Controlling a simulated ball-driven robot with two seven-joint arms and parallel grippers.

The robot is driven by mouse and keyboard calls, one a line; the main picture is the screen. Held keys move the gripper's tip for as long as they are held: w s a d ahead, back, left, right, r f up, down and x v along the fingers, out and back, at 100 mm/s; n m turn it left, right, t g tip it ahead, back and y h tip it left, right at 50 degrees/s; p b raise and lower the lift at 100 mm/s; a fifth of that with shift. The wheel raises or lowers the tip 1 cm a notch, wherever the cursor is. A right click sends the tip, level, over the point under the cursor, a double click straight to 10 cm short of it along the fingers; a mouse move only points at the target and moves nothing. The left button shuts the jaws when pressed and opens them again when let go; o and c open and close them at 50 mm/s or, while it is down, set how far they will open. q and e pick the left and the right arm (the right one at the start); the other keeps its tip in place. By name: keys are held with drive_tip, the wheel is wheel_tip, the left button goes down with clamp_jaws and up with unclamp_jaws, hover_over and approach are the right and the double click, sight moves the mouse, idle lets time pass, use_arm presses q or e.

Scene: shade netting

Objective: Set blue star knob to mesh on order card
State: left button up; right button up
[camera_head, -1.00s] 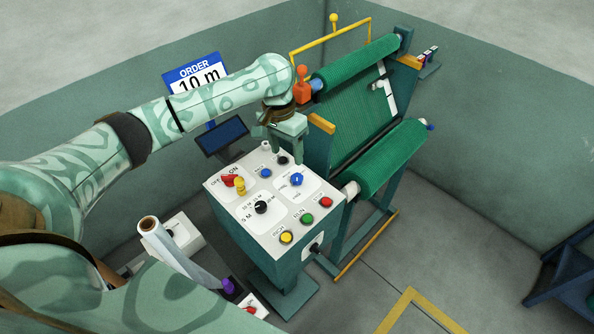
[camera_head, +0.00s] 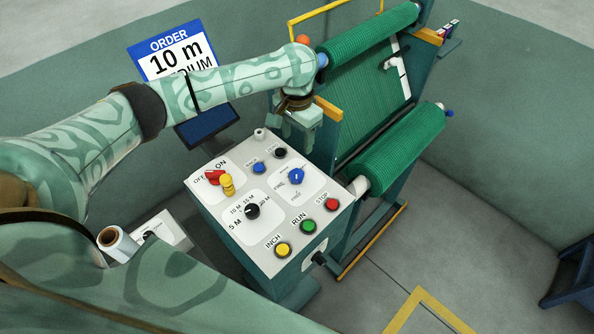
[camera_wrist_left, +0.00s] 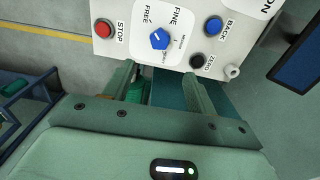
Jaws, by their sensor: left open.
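The blue star knob (camera_head: 296,176) sits on a white dial plate at the back right of the control panel (camera_head: 238,240). In the left wrist view the knob (camera_wrist_left: 159,38) lies just beyond the fingers, with FINE and FREE legible around it; I cannot tell its exact setting. The order card (camera_head: 168,48) reads 10 m, with a lower word ending in DIUM partly hidden by my left arm. My left gripper (camera_head: 297,138) is open and empty, above the panel's back edge and apart from the knob. My right gripper is not in view.
A black knob (camera_head: 253,211), red switch (camera_head: 214,177) and yellow part (camera_head: 227,185) share the panel. Yellow, green and red buttons (camera_head: 332,204) line its front. Small blue and black buttons (camera_head: 280,153) are near the gripper. Green net rolls (camera_head: 400,150) stand right.

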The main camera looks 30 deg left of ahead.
sight(296, 174)
use_arm(q)
drive_tip(key=f+b, duration=0.3)
drive_tip(key=f, duration=1)
drive_tip(key=shift+s, duration=0.2)
drive_tip(key=shift+f, duration=0.4)
drive_tip(key=shift+c, duration=0.4)
drive_tip(key=c, duration=0.9)
